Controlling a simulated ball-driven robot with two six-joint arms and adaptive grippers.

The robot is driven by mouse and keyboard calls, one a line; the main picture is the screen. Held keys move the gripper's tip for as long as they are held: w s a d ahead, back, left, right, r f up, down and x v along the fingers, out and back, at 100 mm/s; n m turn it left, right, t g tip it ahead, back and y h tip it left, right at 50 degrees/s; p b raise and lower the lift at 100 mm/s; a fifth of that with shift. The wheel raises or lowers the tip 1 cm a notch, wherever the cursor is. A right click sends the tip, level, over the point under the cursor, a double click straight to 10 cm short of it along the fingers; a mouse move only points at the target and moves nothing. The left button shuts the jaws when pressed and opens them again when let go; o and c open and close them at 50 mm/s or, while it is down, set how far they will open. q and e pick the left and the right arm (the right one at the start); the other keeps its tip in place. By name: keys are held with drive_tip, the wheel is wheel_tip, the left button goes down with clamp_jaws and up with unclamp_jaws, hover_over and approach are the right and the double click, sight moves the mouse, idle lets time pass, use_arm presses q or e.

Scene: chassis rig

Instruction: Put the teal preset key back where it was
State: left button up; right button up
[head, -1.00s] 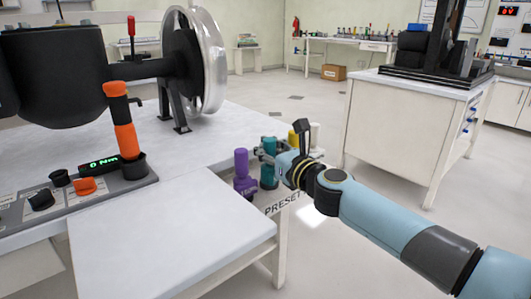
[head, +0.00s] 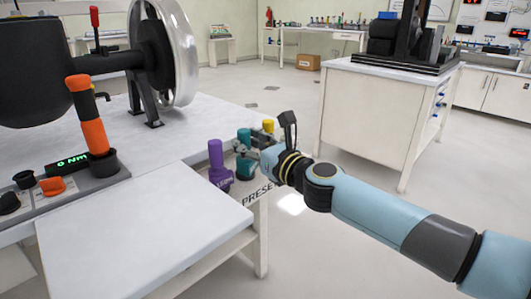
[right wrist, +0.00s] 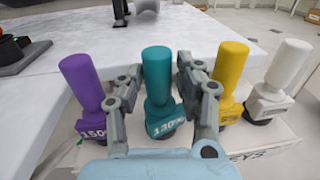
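The teal preset key (right wrist: 159,77), marked 130, stands upright in the key rack (right wrist: 245,148) between the purple and yellow keys. In the head view, the teal key (head: 244,135) is partly hidden by my right gripper (head: 245,151). In the right wrist view, my right gripper (right wrist: 155,70) has one finger on each side of the teal key. The fingers are spread, with a gap showing on the left side and a narrow one on the right. Whether the key's base is fully seated cannot be told. My left gripper is not in view.
The purple key (right wrist: 82,85) stands close to the left finger, and the yellow key (right wrist: 230,75) and white key (right wrist: 285,75) stand to the right. The white table (head: 140,215) lies left of the rack. An orange-and-black handle (head: 88,115) stands on the console. Floor right of the rack is open.

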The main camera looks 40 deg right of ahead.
drive_tip(key=s+b, duration=0.2)
drive_tip(key=s, duration=0.5)
drive_tip(key=s+f+n+g, duration=0.3)
drive_tip(key=s+f+n, duration=0.25)
drive_tip(key=f, duration=0.55)
drive_tip(key=s+d+f+n+g, duration=0.15)
drive_tip(key=s+f+n, duration=0.25)
drive_tip(key=f+n, duration=0.45)
drive_tip(key=s+f+n+g, duration=0.3)
drive_tip(key=s+f+n, duration=0.2)
drive_tip(key=f, duration=0.8)
drive_tip(key=s+a+f+n+g, duration=0.1)
drive_tip(key=s+f+n+g, duration=0.2)
drive_tip(key=s+f+n, duration=0.3)
drive_tip(key=s+a+f+n+g, duration=0.2)
drive_tip(key=s+f+n+g, duration=0.2)
drive_tip(key=s, duration=1.2)
drive_tip(key=s+a+f+n+g, duration=0.2)
drive_tip(key=s+f+n, duration=0.5)
drive_tip(key=s, duration=0.4)
drive_tip(key=shift+a+f+n+g+h, duration=0.2)
drive_tip(key=shift+f+n+g+h, duration=0.15)
drive_tip(key=shift+f+g, duration=0.4)
drive_tip(key=shift+r, duration=0.1)
